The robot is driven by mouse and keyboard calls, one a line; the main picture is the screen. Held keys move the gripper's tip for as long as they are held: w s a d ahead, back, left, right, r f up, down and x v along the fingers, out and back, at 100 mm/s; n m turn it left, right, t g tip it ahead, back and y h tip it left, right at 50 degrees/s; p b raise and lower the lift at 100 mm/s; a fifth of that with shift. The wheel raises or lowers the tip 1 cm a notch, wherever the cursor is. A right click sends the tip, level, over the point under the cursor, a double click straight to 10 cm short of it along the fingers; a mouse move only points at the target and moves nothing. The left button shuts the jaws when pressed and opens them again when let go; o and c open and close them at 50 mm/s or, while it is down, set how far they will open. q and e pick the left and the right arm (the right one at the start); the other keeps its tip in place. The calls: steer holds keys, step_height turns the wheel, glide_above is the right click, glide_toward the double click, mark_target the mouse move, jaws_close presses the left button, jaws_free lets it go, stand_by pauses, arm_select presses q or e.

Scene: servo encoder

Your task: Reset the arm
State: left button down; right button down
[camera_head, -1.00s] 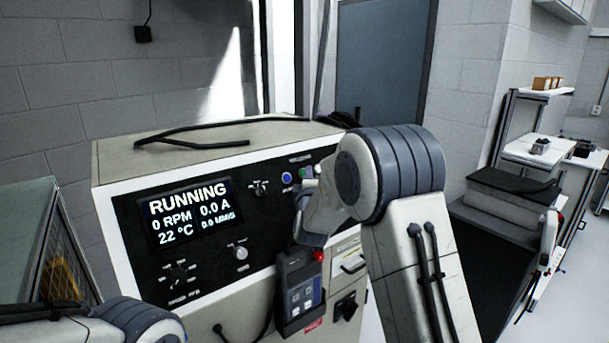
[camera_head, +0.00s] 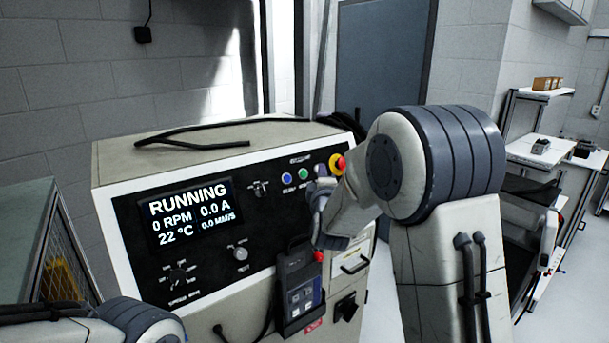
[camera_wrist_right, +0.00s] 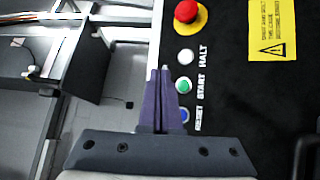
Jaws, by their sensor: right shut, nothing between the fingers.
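My right gripper (camera_head: 321,180) is shut and empty, close to the button row on the control cabinet's black panel (camera_head: 130,225). In the right wrist view its purple fingertips (camera_wrist_right: 159,73) lie pressed together, seen beside the white HALT button (camera_wrist_right: 185,56) and the green START button (camera_wrist_right: 183,85). The blue RESET button (camera_wrist_right: 184,116) is partly covered by the fingers; in the head view it shows clear (camera_head: 287,178). I cannot tell whether the fingers touch the panel. The display (camera_head: 190,215) reads RUNNING, 0 RPM, 0.0 A, 22 °C. My left gripper is out of view.
A red emergency-stop knob (camera_wrist_right: 187,11) sits just past the buttons. A handheld pendant (camera_head: 300,290) with a red button hangs on the cabinet front, below my right gripper. A black cable (camera_head: 190,145) lies on the cabinet top.

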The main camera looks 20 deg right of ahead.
stand_by(0.5)
steer(key=s+a+f+m+g+y+b, duration=0.15)
steer(key=s+a+f+g+y, duration=0.3)
steer(key=s+a+f, duration=0.5)
steer(key=s+a+f+m+g+y+b, duration=0.15)
steer(key=s+a+f+g+y, duration=0.45)
steer(key=a, duration=0.7)
steer(key=s+d+f+m+g+h, duration=0.1)
steer(key=s+f+m+g+h, duration=0.1)
steer(key=s, duration=1.1)
steer(key=s+d+f+m+g+h, duration=0.1)
steer(key=s+g, duration=0.4)
steer(key=s, duration=0.9)
steer(key=shift+s+f+m+h+b, duration=0.2)
steer(key=shift+f+m+h+b, duration=0.2)
steer(key=shift+f+m+h, duration=0.35)
steer(key=shift+f+g, duration=0.1)
steer(key=shift+g, duration=0.15)
